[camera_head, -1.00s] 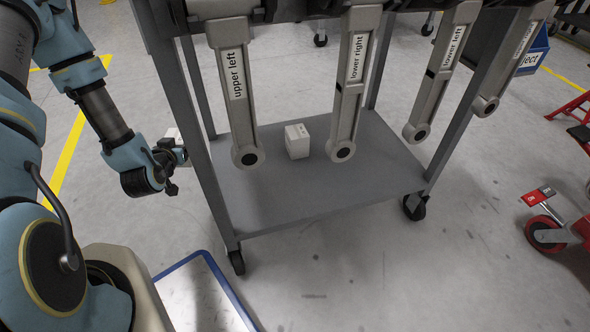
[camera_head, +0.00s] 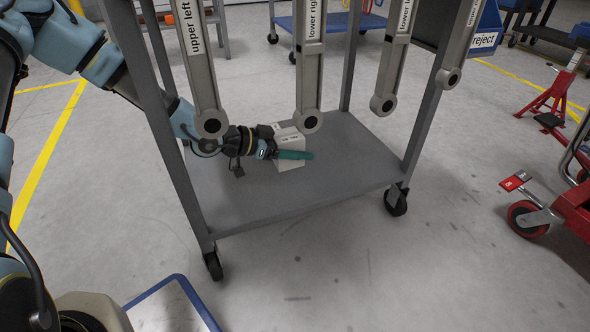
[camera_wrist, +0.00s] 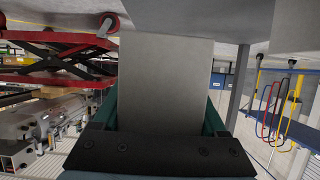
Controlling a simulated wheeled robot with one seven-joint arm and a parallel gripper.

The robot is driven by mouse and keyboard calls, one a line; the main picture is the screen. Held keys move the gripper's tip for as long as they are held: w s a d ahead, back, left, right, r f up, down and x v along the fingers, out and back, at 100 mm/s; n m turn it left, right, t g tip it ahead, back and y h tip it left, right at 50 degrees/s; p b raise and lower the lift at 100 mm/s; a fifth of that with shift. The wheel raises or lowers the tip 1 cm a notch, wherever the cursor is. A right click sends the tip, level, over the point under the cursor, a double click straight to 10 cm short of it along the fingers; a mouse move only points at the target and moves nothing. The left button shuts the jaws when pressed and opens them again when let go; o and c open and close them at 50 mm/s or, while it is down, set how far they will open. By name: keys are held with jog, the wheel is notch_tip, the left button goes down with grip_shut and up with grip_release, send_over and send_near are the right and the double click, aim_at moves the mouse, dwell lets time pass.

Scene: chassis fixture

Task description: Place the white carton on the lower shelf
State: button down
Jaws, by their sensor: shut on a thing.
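The white carton (camera_head: 287,153) is between the teal fingers of my gripper (camera_head: 290,155), over the cart's grey lower shelf (camera_head: 270,200). Whether its base touches the shelf is not clear. A pale box top (camera_head: 285,130) shows just behind it and seems to be a second carton; I cannot tell if they touch. In the wrist view the held carton (camera_wrist: 165,85) fills the middle between the fingers. My gripper reaches in from the left between the cart's posts.
Labelled grey arms hang above the shelf, including upper left (camera_head: 200,70) and lower right (camera_head: 309,70). A cart post (camera_head: 165,140) stands close to my forearm. The shelf's front and right are clear. A red wheeled stand (camera_head: 570,215) is at right.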

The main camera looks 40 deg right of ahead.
notch_tip(320, 180, down, 9)
jog(key=b, duration=0.4)
jog(key=shift+f+b, duration=0.1)
jog(key=shift+b, duration=0.25)
grip_release()
